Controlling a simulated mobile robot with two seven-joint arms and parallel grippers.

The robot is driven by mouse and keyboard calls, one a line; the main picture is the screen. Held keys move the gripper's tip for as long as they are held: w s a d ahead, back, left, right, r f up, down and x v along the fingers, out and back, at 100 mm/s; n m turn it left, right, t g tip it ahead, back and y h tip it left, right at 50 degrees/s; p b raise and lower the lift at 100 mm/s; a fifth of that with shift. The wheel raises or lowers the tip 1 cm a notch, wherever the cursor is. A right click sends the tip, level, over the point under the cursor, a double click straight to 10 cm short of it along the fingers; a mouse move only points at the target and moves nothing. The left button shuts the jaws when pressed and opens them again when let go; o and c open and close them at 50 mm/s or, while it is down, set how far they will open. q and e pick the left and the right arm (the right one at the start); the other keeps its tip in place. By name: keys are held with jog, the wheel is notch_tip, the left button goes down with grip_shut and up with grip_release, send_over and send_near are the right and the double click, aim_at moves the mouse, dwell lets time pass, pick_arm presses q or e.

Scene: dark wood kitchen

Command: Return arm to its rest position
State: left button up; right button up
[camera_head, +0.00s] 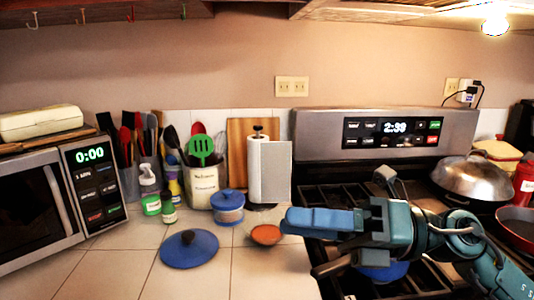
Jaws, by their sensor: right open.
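My right gripper (302,246) reaches in from the lower right, over the front left part of the stove and the counter's edge. Its fingers are apart and point left, with nothing seen between them. My teal right arm (480,250) is bent behind it and crosses the stove. A blue item (385,271) shows partly below the gripper on the stove; the gripper hides much of it. My left gripper is not in view.
A small orange dish (266,235) lies close left of the fingertips. A blue lid (189,248) and blue-lidded jar (228,208) stand on the counter. A paper towel holder (268,170) is behind. A domed pan (472,178) and red pan (517,228) are at right.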

jog(key=w+d+f+m+t+h, duration=0.35)
jog(key=m+t, duration=0.35)
jog(key=m, duration=0.3)
jog(key=w+d+f+m+t+h, duration=0.25)
jog(key=m+t+h, duration=0.3)
jog(key=m, duration=0.55)
jog(key=w+d+f+m+t+h, duration=0.2)
jog(key=w+d+m+t+h, duration=0.15)
jog(key=m+t, duration=0.55)
jog(key=s+d+f+m+g+h, duration=0.2)
jog(key=d+f+m+g+h, duration=0.15)
jog(key=f, duration=0.25)
jog(key=s+d+f+m+g+h, duration=0.1)
jog(key=d+f+m+g+h, duration=0.1)
jog(key=f+m+h, duration=0.3)
jog(key=s+d+f+m+g+y, duration=0.15)
jog(key=s+f+m+g, duration=0.25)
jog(key=s+f+g, duration=1.25)
pick_arm(q)
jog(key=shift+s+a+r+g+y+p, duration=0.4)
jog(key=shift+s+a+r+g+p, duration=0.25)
jog(key=shift+p, duration=1.95)
pick_arm(e)
jog(key=w+a+f+n+t+y, duration=0.1)
jog(key=a+f+t+y, duration=0.2)
jog(key=a+t, duration=0.4)
jog(key=shift+w+f+t, duration=0.35)
jog(key=shift+f+t, duration=0.15)
jog(key=shift+t, duration=1.15)
